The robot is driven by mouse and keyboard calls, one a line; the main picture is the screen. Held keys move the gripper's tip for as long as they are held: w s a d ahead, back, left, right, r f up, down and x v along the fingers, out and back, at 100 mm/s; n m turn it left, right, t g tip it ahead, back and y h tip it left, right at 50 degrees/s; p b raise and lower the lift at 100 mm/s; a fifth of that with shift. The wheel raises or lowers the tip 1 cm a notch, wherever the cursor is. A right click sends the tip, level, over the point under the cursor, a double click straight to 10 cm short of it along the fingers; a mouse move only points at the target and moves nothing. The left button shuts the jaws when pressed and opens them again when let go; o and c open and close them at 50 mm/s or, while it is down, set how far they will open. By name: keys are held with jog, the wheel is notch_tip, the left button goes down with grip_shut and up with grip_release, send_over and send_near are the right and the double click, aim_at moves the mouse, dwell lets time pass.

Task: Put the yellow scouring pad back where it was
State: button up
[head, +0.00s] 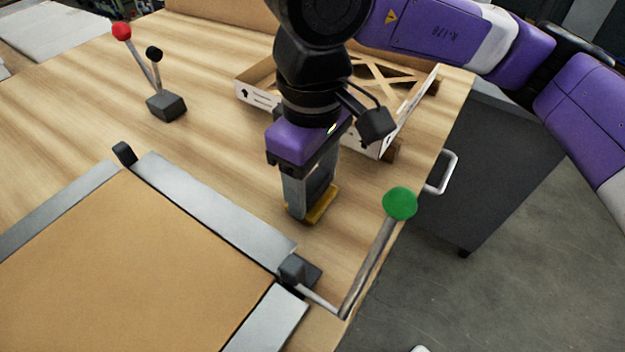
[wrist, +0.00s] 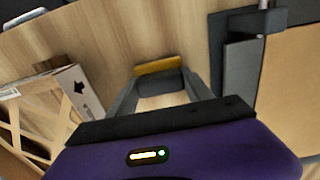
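The yellow scouring pad (head: 322,207) shows low at the fingertips of my gripper (head: 309,205), close to the wooden tabletop. Part of it is hidden behind the fingers in the head view. In the wrist view, the pad (wrist: 158,65) spans the gap between the two fingertips of my gripper (wrist: 160,76), and its ends appear to meet both. My gripper points down and looks shut on the pad. I cannot tell whether the pad touches the table.
A lever with a green knob (head: 400,204) stands to the right, beside a grey-edged brown panel (head: 130,270). A white-sided crate (head: 258,95) is behind my gripper. Red-knob and black-knob levers rise from a block (head: 166,106) at back left. Clear wood lies between.

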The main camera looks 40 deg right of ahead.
aim_at(312, 182)
jog(key=o, duration=0.4)
jog(key=shift+o, duration=0.2)
notch_tip(312, 182, up, 12)
jog(key=shift+r, duration=0.15)
dwell(0.6)
